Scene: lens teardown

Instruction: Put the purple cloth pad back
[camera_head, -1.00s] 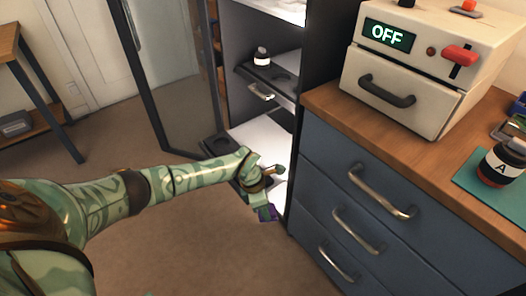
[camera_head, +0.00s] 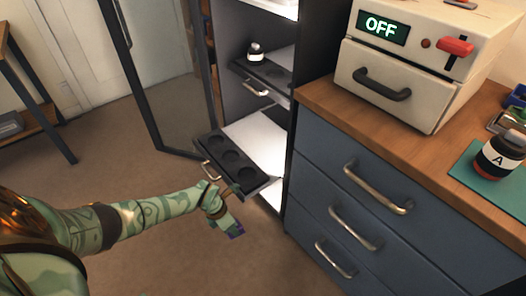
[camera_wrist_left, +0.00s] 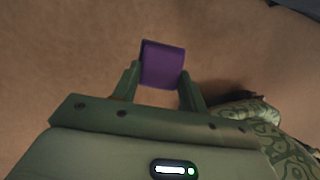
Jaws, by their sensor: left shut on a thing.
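The purple cloth pad (camera_wrist_left: 163,64) is held between the two fingers of my left gripper (camera_wrist_left: 160,80) in the left wrist view. The gripper is shut on the pad. A dark pulled-out tray (camera_head: 214,139) with round recesses is just beyond the gripper. My right gripper is not in view.
The cabinet's glass door (camera_head: 160,70) stands open at the left. A blue drawer unit (camera_head: 390,215) is at the right, bearing a box reading OFF (camera_head: 415,85) and a bottle marked A (camera_head: 498,158). The floor ahead is clear.

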